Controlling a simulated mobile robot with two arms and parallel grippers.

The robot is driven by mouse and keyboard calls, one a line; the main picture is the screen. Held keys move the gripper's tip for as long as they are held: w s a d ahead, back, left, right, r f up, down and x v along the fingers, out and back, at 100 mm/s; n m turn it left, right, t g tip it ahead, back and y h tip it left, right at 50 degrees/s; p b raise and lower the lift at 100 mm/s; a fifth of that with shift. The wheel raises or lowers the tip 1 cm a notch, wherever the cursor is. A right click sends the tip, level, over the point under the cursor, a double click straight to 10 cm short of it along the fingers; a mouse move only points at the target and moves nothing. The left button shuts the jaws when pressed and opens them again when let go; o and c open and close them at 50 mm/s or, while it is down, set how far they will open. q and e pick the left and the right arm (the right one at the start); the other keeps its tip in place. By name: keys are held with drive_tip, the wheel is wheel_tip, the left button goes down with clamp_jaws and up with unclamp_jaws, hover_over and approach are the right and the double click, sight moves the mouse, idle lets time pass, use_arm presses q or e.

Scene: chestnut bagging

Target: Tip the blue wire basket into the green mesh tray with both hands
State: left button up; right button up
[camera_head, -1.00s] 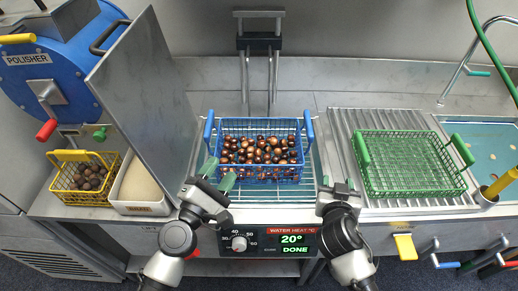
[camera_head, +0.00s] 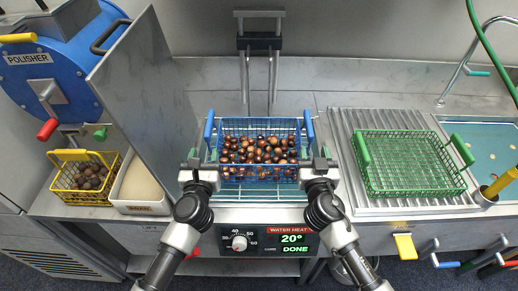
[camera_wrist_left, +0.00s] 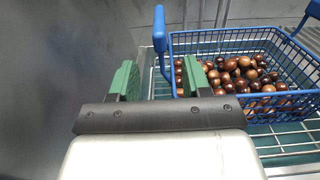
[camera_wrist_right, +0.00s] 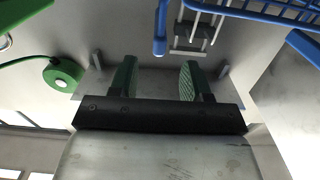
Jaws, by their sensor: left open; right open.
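The blue wire basket (camera_head: 258,173), full of brown chestnuts (camera_head: 258,148), sits level on the wire rack in the middle. Its blue handles stand up at the left (camera_head: 209,126) and right (camera_head: 309,126) sides. The green mesh tray (camera_head: 410,162) lies empty on the ribbed drainboard to the right. My left gripper (camera_head: 203,157) is open just in front of the left handle; that handle (camera_wrist_left: 160,30) shows beyond the fingers in the left wrist view. My right gripper (camera_head: 317,156) is open just in front of the right handle, which also shows in the right wrist view (camera_wrist_right: 160,28).
A steel panel (camera_head: 145,105) stands close to the left of the basket. Left of it are a yellow basket (camera_head: 78,190), a white box (camera_head: 143,207) and the blue polisher (camera_head: 55,85). A blue water basin (camera_head: 490,145) lies right of the tray.

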sight(208, 141)
use_arm(q)
drive_tip(key=w, duration=0.8)
drive_tip(key=shift+w, duration=0.35)
use_arm(e)
drive_tip(key=w, duration=0.8)
drive_tip(key=shift+w, duration=0.35)
use_arm(q)
drive_tip(key=shift+c, duration=0.2)
use_arm(e)
drive_tip(key=shift+c, duration=0.2)
use_arm(q)
clamp_jaws()
use_arm(e)
clamp_jaws()
use_arm(q)
drive_tip(key=shift+d, duration=0.1)
